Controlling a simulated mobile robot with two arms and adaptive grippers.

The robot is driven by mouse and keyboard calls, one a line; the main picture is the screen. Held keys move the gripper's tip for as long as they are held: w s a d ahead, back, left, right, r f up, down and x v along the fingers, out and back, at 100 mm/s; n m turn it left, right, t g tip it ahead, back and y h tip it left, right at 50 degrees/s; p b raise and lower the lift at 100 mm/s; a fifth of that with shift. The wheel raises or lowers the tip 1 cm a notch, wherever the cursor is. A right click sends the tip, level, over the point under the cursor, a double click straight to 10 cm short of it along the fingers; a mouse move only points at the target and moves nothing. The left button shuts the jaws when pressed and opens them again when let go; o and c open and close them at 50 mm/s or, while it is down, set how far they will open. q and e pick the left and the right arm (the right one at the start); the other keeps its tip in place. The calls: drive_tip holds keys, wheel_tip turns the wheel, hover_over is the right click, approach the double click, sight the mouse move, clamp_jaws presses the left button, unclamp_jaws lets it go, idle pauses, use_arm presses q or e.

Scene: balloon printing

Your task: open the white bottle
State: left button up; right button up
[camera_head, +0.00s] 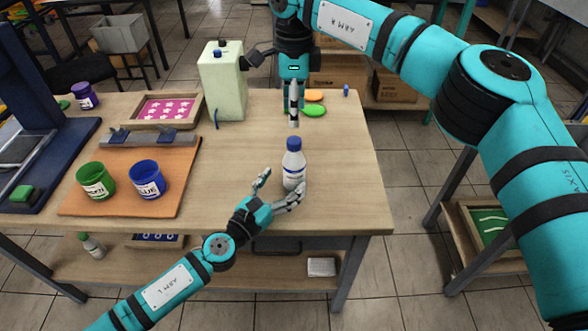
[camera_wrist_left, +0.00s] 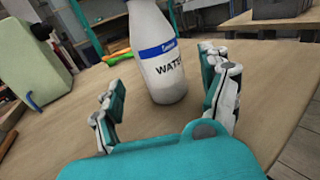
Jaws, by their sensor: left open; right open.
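The white bottle (camera_head: 293,170) has a blue cap (camera_head: 293,144) and stands upright near the right part of the table. In the left wrist view the bottle (camera_wrist_left: 160,60) shows the label "WATER" and stands beyond and between the fingers; its top is cut off there. My left gripper (camera_head: 279,187) is open at the bottle's near side, and the same gripper (camera_wrist_left: 165,95) frames the bottle in the wrist view. I cannot tell whether a finger touches it. My right gripper (camera_head: 294,115) is above the table behind the bottle, pointing down, apart from the cap.
A pale green canister (camera_head: 222,85) stands at the back of the table (camera_head: 345,200). A green jar (camera_head: 95,181) and a blue jar (camera_head: 147,180) stand on a wooden board (camera_head: 120,205) at left. The table's right side is clear.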

sight(295, 170)
use_arm(q)
drive_tip(key=x, duration=0.6)
drive_tip(key=shift+s, duration=0.1)
clamp_jaws()
idle(0.4)
idle(0.4)
